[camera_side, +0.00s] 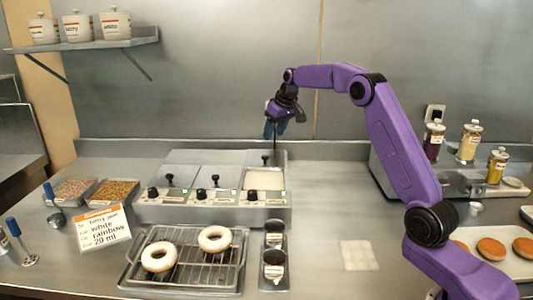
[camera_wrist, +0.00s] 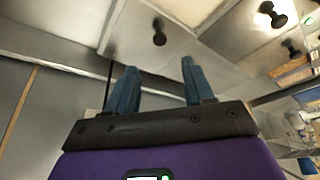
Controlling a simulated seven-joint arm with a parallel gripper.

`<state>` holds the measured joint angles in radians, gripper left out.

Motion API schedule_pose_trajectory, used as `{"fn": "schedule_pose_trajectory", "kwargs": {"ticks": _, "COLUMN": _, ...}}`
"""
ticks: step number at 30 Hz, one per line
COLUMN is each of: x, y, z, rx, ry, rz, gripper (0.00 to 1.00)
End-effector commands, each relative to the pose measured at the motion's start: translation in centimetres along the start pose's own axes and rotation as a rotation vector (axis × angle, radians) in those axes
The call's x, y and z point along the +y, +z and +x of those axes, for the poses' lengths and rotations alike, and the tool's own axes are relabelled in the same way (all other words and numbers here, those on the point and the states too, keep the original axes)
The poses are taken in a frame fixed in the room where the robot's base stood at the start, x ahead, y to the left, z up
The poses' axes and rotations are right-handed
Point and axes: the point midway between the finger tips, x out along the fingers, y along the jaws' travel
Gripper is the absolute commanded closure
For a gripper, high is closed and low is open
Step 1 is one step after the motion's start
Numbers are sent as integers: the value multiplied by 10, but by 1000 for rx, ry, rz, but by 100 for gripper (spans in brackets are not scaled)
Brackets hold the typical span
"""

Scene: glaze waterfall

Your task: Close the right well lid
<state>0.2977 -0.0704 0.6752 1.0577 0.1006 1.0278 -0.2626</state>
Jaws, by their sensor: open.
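The right well (camera_side: 264,180) of the glaze warmer is uncovered and shows a flat cream-white surface. Its grey lid (camera_side: 250,158) appears raised behind the well, with a black knob (camera_side: 265,159) on its face. In the wrist view a grey lid panel (camera_wrist: 135,40) with a black knob (camera_wrist: 159,32) lies beyond my fingertips; it appears to be this lid. My gripper (camera_side: 276,131) hangs above the back of the warmer, over the raised lid, apart from the knob. Its blue fingers (camera_wrist: 158,75) are spread with nothing between them.
The left lid (camera_side: 171,181) and middle lid (camera_side: 215,181) lie shut, their knobs sticking up. The back wall (camera_side: 220,90) is close behind my gripper. Donuts on a rack (camera_side: 190,262) and glaze cups (camera_side: 274,258) stand in front. The counter right of the warmer is mostly clear.

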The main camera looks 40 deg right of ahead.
Motion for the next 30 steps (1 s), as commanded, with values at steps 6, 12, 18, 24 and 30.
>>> {"fn": "schedule_pose_trajectory", "kwargs": {"ticks": 6, "x": 0, "y": 1, "z": 43, "rx": -3, "ry": -1, "rz": 0, "gripper": 48}}
{"fn": "schedule_pose_trajectory", "kwargs": {"ticks": 12, "x": 0, "y": 1, "z": 76, "rx": -1, "ry": 0, "rz": 1, "gripper": 48}}
{"fn": "schedule_pose_trajectory", "kwargs": {"ticks": 18, "x": 0, "y": 0, "z": 96, "rx": 1, "ry": 0, "rz": 1, "gripper": 48}}
{"fn": "schedule_pose_trajectory", "kwargs": {"ticks": 24, "x": 0, "y": 0, "z": 102, "rx": 2, "ry": 1, "rz": 1, "gripper": 48}}
{"fn": "schedule_pose_trajectory", "kwargs": {"ticks": 30, "x": 0, "y": 0, "z": 102, "rx": 1, "ry": 1, "rz": 0, "gripper": 48}}
